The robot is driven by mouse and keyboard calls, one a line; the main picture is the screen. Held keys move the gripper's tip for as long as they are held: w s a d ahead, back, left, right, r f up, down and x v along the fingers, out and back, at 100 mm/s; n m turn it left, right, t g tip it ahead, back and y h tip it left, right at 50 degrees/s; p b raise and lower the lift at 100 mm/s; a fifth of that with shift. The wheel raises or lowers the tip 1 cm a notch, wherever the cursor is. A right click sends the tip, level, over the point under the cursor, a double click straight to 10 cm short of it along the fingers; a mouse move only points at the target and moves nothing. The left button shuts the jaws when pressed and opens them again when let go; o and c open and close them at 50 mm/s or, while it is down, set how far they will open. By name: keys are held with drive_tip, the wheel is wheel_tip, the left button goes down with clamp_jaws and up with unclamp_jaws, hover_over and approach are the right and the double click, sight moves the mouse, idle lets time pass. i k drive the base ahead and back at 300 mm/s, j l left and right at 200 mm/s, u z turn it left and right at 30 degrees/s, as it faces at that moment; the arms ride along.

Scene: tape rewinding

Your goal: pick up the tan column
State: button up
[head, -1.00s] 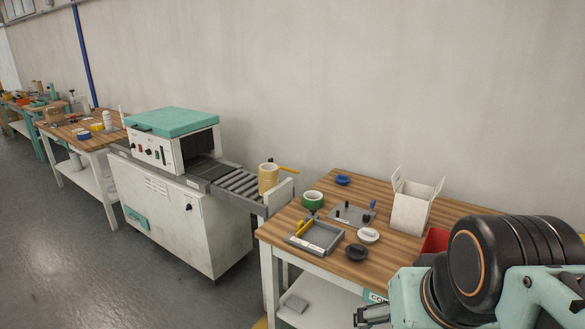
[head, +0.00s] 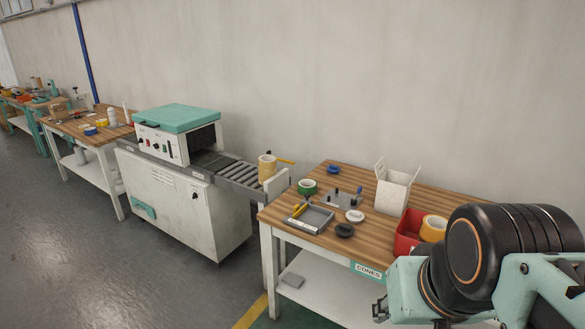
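A tan column (head: 267,169), which looks like a stack of tape rolls, stands upright at the right end of the roller conveyor (head: 238,174). My gripper (head: 380,309) is low in the picture, in front of the table and well to the right of and below the column. Only a small dark part of it shows beside my arm, so its fingers cannot be read. It is far from the column and not touching it.
The wooden table (head: 330,240) holds a green roll (head: 307,187), a grey tray (head: 309,219), a white box (head: 394,191) and a red bin (head: 408,229) with a yellow roll. A teal-topped machine (head: 177,133) stands left. Floor in front is clear.

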sight(266, 163)
drive_tip(key=k+z, duration=0.15)
drive_tip(key=z, duration=0.9)
drive_tip(key=j+z, duration=0.2)
drive_tip(key=z, duration=0.85)
drive_tip(key=j, duration=1.6)
drive_tip(key=k+j, duration=0.1)
drive_tip(key=j, duration=1.5)
drive_tip(key=k+j, duration=0.1)
drive_tip(key=j, duration=1.5)
